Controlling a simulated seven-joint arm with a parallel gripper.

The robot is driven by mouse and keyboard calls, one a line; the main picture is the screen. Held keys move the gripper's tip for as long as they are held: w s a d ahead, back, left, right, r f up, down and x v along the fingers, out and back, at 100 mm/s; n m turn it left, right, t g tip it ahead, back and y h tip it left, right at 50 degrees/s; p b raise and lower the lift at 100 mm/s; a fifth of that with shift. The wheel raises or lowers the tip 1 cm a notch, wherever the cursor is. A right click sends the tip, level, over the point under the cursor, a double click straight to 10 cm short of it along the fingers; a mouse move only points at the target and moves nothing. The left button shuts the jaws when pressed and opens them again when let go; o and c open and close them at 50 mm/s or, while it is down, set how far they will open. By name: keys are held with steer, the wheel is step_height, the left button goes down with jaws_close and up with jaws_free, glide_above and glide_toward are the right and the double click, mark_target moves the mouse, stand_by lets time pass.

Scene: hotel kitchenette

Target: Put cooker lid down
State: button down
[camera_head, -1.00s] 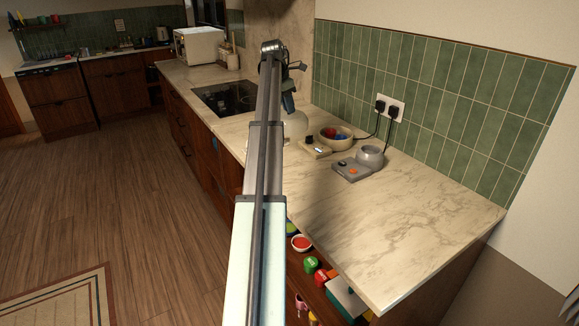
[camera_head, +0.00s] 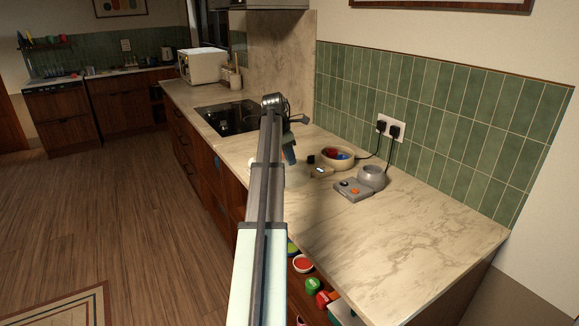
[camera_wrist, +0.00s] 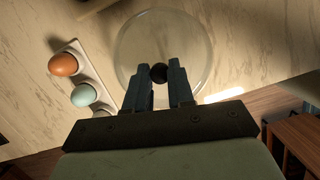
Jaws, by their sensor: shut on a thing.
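The cooker lid (camera_wrist: 160,38) is a round clear glass disc with a small black knob (camera_wrist: 158,73). My gripper (camera_wrist: 158,70) is shut on this knob in the wrist view, with a finger on each side. The lid lies beyond the fingertips, over the marble counter. Whether it touches the counter I cannot tell. My arm hides part of this area, and the lid is only faintly visible there.
A holder (camera_wrist: 93,72) with a brown egg (camera_wrist: 63,64) and a pale blue egg (camera_wrist: 84,95) lies left of the lid. A grey appliance (camera_head: 372,178) stands right of the cream cooker. The front right counter (camera_head: 400,235) is clear. A black hob (camera_head: 232,117) lies behind.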

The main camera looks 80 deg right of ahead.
steer(key=shift+f, duration=1.8)
steer(key=shift+f, duration=0.15)
steer(key=c, duration=1)
jaws_free()
steer(key=v, duration=1.2)
steer(key=shift+d, duration=0.1)
